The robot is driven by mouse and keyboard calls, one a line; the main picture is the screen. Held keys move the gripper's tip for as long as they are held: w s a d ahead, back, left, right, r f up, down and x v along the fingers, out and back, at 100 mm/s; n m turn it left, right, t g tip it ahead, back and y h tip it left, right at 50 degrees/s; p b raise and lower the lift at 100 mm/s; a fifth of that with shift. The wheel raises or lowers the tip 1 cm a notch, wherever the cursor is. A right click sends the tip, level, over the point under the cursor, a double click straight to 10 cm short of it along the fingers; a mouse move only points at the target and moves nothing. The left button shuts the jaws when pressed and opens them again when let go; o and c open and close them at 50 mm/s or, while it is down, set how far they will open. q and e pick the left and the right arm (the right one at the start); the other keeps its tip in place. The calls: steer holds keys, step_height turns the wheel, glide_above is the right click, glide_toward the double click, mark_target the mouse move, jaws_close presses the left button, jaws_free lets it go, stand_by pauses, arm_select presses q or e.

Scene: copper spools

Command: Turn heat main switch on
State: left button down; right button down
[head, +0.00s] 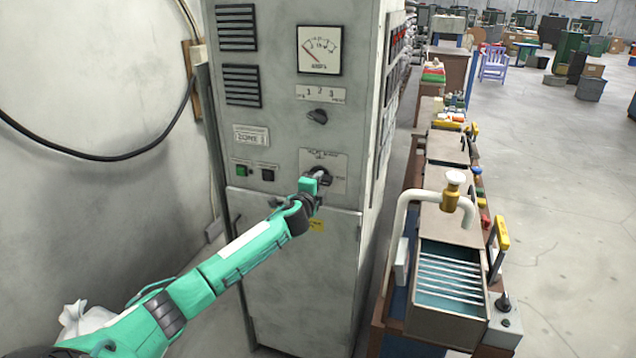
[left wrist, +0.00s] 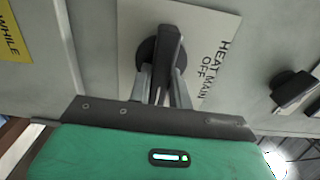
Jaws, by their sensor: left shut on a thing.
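The heat main switch (left wrist: 166,58) is a black rotary knob on a pale plate (left wrist: 215,28) lettered "HEAT MAIN" and "OFF" in the left wrist view. In the head view the plate (head: 338,162) is on the front of the grey cabinet, and my gripper partly covers the knob. My left gripper (head: 318,180) reaches it from the lower left. In the left wrist view its two metal fingers (left wrist: 164,88) stand on either side of the knob's bar and are shut on it. My right gripper is not in either view.
The cabinet (head: 290,260) also carries a meter (head: 320,49), a selector knob (head: 317,116), and green (head: 241,171) and black (head: 267,175) buttons. A bench with a slatted tank (head: 447,277) and a bent pipe (head: 425,195) stands close on the right. Open floor lies beyond it.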

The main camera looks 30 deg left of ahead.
arm_select(q)
steer(key=c, duration=1.3)
jaws_free()
steer(key=b+v, duration=0.4)
steer(key=v, duration=1)
steer(key=shift+f, duration=0.1)
steer(key=shift+w+f, duration=0.1)
